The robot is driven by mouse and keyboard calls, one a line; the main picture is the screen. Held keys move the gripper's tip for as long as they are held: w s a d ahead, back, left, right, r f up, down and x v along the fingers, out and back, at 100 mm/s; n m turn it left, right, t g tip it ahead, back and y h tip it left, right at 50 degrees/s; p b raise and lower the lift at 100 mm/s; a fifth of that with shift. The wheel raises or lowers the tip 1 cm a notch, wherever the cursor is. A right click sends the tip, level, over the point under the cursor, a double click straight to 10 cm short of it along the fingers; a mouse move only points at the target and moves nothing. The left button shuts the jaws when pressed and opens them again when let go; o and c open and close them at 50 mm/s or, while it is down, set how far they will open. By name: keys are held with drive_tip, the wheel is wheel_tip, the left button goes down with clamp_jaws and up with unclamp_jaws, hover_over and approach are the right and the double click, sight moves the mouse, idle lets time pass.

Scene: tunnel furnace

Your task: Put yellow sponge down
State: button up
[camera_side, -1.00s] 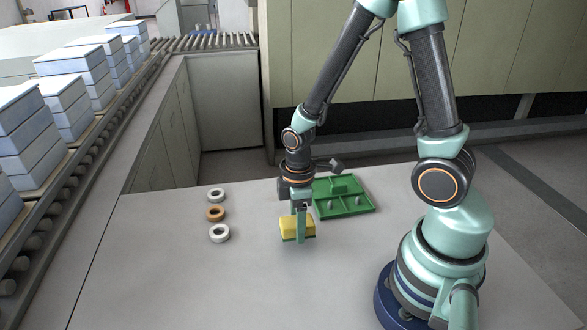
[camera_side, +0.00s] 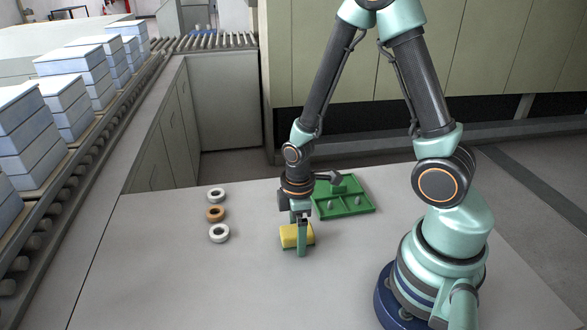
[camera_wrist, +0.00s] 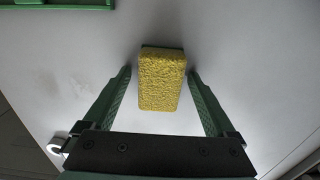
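The yellow sponge (camera_side: 288,237) is at table height near the middle of the grey table, below my wrist. In the wrist view the sponge (camera_wrist: 162,80) lies between the two green fingers, with a thin dark green layer at its far edge. My gripper (camera_side: 299,247) points down around the sponge. In the wrist view my gripper (camera_wrist: 160,73) is open, with a narrow gap at the left side of the sponge and a very small one at the right. One finger hides part of the sponge in the side view.
A green divided tray (camera_side: 345,210) with small grey pieces lies just behind and right of the sponge. Two white rings (camera_side: 219,233) and an orange-brown ring (camera_side: 215,213) lie in a row to the left.

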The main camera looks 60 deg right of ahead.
drive_tip(key=shift+r, duration=0.15)
wheel_tip(320, 180, up, 12)
wheel_tip(320, 180, up, 13)
drive_tip(key=m+t, duration=0.6)
drive_tip(key=m, duration=0.3)
hover_over(295, 234)
drive_tip(key=shift+o, duration=0.5)
idle(0.3)
